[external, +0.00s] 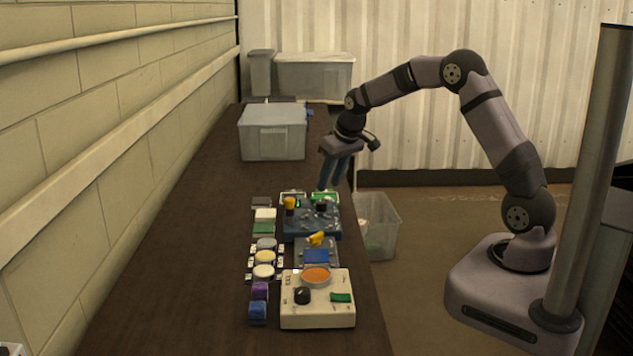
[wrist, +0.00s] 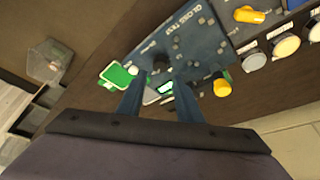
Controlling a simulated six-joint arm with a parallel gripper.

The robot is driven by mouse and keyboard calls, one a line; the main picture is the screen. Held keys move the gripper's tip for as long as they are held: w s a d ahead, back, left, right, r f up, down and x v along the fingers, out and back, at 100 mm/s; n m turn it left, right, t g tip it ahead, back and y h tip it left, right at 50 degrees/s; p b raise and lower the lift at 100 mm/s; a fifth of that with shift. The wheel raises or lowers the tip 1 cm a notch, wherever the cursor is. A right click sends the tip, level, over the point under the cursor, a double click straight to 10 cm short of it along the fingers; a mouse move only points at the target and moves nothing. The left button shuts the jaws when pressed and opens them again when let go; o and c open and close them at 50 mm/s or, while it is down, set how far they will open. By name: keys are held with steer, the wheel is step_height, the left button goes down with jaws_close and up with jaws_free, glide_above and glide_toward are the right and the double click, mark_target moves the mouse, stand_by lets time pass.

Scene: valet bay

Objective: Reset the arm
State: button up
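My gripper (external: 330,186) hangs over the table's right edge, fingers pointing down, just behind the dark blue panel. In the wrist view its two blue fingers (wrist: 160,95) stand apart with nothing held between them. The dark blue panel (external: 312,226), lettered "GLOSS TEST" in the wrist view (wrist: 190,40), lies beyond the fingertips. It carries a yellow knob (external: 290,203) and a black knob (external: 321,206). I cannot tell whether the fingertips touch anything.
A cream control box (external: 335,312) stands at the front of the dark table (external: 190,240), with several buttons and blocks (external: 264,257) to its left. A grey bin (external: 272,132) stands farther back. A clear bin (external: 384,225) stands off the table's right edge. The table's left side is clear.

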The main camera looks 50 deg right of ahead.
steer(key=s+a+f+g, duration=0.1)
steer(key=s+a, duration=0.1)
steer(key=s, duration=0.9)
steer(key=s+a+f+g, duration=0.1)
steer(key=s+f+g, duration=0.1)
steer(key=s, duration=0.9)
steer(key=s+a+f+n+g, duration=0.1)
steer(key=s+a+f, duration=0.1)
steer(key=s, duration=1)
steer(key=shift+a+f+g, duration=0.25)
steer(key=shift+a+g, duration=0.05)
steer(key=shift+w, duration=0.1)
stand_by(0.4)
